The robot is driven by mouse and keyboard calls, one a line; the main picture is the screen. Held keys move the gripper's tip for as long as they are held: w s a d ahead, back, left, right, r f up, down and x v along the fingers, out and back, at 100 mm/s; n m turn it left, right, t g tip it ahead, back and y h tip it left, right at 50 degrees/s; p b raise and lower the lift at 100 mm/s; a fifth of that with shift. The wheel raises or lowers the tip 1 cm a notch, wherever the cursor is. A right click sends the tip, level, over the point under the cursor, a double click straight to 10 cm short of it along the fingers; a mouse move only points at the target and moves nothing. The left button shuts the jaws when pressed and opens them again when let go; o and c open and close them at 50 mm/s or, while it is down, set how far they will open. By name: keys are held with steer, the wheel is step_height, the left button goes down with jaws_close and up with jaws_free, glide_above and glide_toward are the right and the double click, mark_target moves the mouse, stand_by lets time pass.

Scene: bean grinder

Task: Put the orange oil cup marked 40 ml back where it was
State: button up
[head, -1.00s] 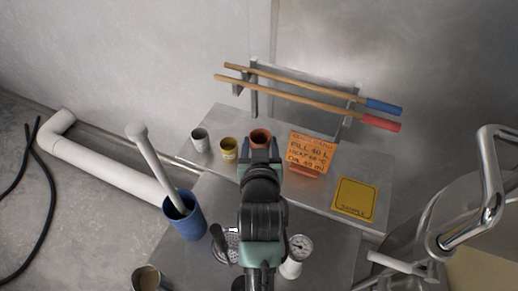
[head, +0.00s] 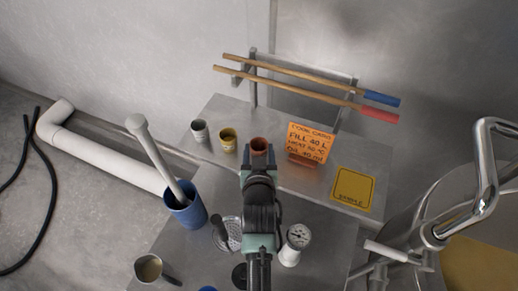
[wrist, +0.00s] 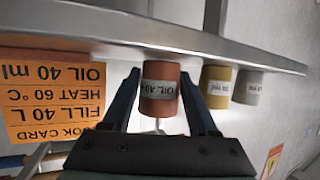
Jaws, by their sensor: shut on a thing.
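The orange cup (head: 259,144) is between the fingers of my gripper (head: 258,157) at the raised steel shelf (head: 283,178). In the wrist view the orange cup (wrist: 159,95) shows a pale label reading "OIL 40", and the fingers of my gripper (wrist: 160,88) are closed on its sides. I cannot tell whether its base touches the shelf. A yellow cup (head: 228,141) and a grey cup (head: 200,131) stand in a row to its left; the yellow cup (wrist: 217,87) and grey cup (wrist: 247,86) also show in the wrist view.
An orange cook card (head: 310,142) stands right of the cup. A yellow sample mat (head: 353,188) lies further right.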

steer(key=shift+f, duration=0.1)
steer(key=shift+f, duration=0.15)
steer(key=o, duration=1.4)
steer(key=shift+c, duration=0.2)
steer(key=shift+r, duration=0.2)
